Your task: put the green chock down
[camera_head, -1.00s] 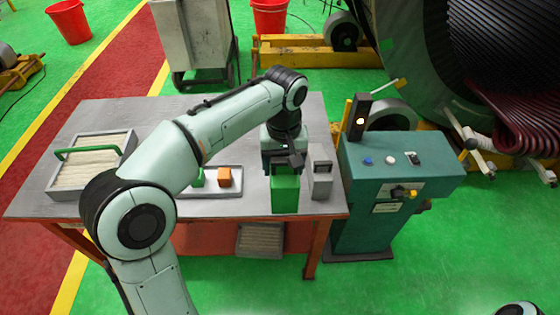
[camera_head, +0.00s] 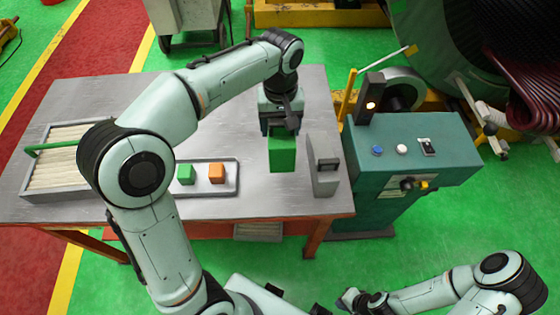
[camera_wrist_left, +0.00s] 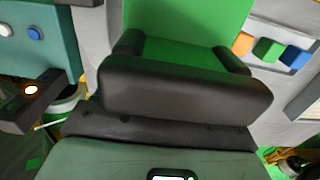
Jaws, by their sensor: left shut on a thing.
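My left gripper (camera_head: 282,128) is shut on the green chock (camera_head: 282,153), a block in the right part of the grey table (camera_head: 215,120). In the left wrist view the chock (camera_wrist_left: 188,25) sits between the two dark fingers. The chock's underside is hidden, so I cannot tell whether it touches the table. My right gripper (camera_head: 349,299) is at the bottom of the head view, in front of the table and away from the chock. Its fingers are too small and dark to read.
A grey block with a handle (camera_head: 325,178) stands right of the chock. A tray (camera_head: 203,190) with small green and orange blocks is to the left; the wrist view also shows a blue one (camera_wrist_left: 295,57). A slatted box (camera_head: 68,155) is at far left. A teal console (camera_head: 412,150) adjoins the right.

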